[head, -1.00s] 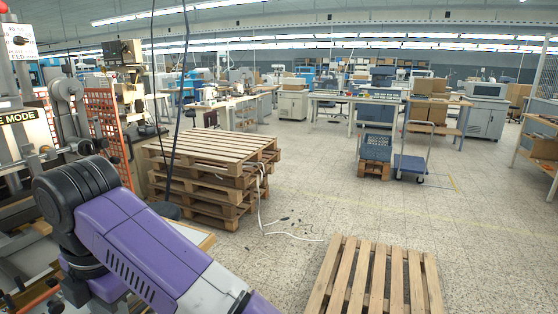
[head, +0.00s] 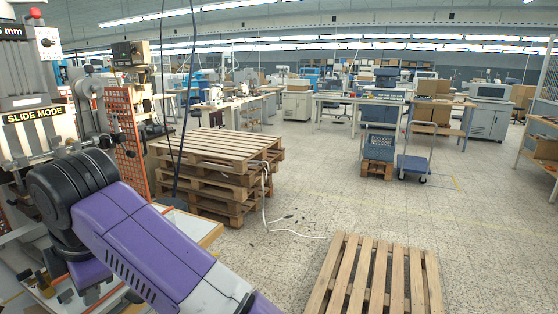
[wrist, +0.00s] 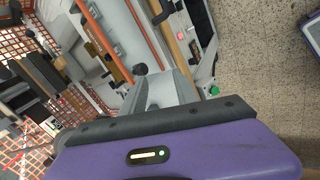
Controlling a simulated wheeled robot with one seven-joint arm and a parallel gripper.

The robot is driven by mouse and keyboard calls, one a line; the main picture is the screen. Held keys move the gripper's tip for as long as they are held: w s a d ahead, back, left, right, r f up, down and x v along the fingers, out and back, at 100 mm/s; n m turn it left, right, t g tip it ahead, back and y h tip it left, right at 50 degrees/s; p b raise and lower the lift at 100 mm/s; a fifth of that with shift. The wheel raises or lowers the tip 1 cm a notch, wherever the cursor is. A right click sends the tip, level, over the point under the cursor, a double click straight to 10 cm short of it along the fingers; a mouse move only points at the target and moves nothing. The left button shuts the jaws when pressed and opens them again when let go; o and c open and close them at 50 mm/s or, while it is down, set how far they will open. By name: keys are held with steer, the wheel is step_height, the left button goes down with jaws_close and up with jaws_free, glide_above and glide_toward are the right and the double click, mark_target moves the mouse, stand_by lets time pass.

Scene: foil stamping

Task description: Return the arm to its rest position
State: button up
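My purple and grey arm (head: 140,240) reaches from the left side of the head view down past the bottom edge. Its black joint is at the upper left, and its far end is cut off by the frame. My gripper (wrist: 165,88) shows only in the wrist view, as grey finger parts beyond the purple housing with a lit status strip. I see nothing held between the fingers, but their gap is unclear. Below the gripper are a machine frame with orange bars and speckled floor.
The stamping machine (head: 35,125) with a "SLIDE MODE" sign stands close at left, beside an orange mesh guard (head: 125,135). A pallet stack (head: 215,170) stands ahead, with a white cable on the floor. A single pallet (head: 375,280) lies front right. Floor (head: 400,210) beyond is open.

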steer(key=a+m+y, duration=0.1)
steer(key=a, duration=0.1)
steer(key=a+r+m+t+y, duration=0.1)
steer(key=a+y, duration=0.1)
steer(key=shift+w+r, duration=0.15)
steer(key=s+d+f+m+t, duration=0.2)
steer(key=d+f+m+t, duration=0.4)
steer(key=d, duration=0.5)
steer(key=s+d+f+m+t, duration=0.2)
steer(key=d+m+t, duration=0.1)
steer(key=d+m, duration=0.7)
steer(key=s+d+f+m+t, duration=0.35)
steer(key=d+m+t, duration=0.2)
steer(key=d, duration=0.75)
steer(key=s+d+f+m+g+h, duration=0.1)
steer(key=s+d+f+m+h, duration=0.1)
steer(key=s+d, duration=1)
steer(key=s+d+f+m+g+h, duration=0.2)
steer(key=s+d+h, duration=0.4)
steer(key=s+d, duration=0.6)
steer(key=s+f+m, duration=0.1)
steer(key=s+f, duration=0.1)
steer(key=s, duration=0.1)
steer(key=shift+s+f, duration=0.15)
steer(key=shift+s, duration=0.05)
